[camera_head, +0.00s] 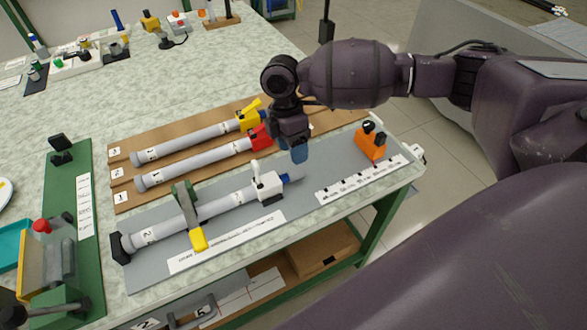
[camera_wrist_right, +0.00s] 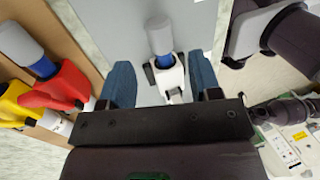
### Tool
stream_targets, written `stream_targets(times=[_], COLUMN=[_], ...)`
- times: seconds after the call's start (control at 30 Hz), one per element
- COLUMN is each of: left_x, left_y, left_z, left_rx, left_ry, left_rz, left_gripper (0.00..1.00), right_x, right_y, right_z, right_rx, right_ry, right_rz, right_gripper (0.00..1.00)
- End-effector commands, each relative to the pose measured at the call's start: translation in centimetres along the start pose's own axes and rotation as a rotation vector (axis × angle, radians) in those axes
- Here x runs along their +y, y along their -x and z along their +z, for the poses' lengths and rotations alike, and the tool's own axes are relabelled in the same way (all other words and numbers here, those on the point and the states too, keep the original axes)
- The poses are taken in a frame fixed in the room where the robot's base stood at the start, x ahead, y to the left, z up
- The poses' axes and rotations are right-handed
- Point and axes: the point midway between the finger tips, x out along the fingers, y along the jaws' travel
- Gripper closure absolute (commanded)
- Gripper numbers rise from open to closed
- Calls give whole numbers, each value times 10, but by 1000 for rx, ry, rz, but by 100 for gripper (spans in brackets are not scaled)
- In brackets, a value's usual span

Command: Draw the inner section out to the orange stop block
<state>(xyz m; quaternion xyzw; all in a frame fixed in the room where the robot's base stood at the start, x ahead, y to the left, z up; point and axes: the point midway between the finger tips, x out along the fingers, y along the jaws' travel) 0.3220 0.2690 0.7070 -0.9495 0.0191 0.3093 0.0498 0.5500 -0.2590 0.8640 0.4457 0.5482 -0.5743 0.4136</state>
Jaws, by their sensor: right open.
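A grey telescoping rod marked 2 (camera_head: 215,207) lies on a grey board. Its inner section (camera_head: 296,173) shows as a short grey end with a blue band, just beyond a white collar (camera_head: 267,188). The orange stop block (camera_head: 371,143) stands farther right on the board, clear of the rod end. My right gripper (camera_head: 298,155) is open and empty over the rod end. Contact is not visible. My left gripper is not in view.
A green clamp with a yellow handle (camera_head: 198,240) crosses the rod. Two more rods, with a red collar (camera_head: 261,137) and a yellow collar (camera_head: 247,118), lie on a brown board behind. Bare grey board (camera_head: 330,172) separates the rod end and the block.

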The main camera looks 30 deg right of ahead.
Motion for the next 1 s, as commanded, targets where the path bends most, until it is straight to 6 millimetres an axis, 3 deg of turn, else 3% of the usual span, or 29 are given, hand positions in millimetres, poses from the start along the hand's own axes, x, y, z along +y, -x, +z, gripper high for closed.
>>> stream_targets(times=[0.1, 0.33, 0.8, 0.83, 1.0], left_x=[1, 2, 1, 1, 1], left_y=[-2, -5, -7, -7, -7], left_z=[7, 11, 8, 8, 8], left_rx=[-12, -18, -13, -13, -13], left_ry=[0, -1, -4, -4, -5], left_rz=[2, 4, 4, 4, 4], left_gripper=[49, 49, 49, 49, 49], right_x=[0, 0, 0, 0, 0], right_y=[-24, -54, -64, -64, -64], right_z=[0, -1, -1, -1, -1], right_rx=[1, 1, 1, 1, 1], right_ry=[0, 0, 0, 0, 0], right_rz=[-5, -2, 2, 2, 2], right_gripper=[43, 43, 43, 44, 70])
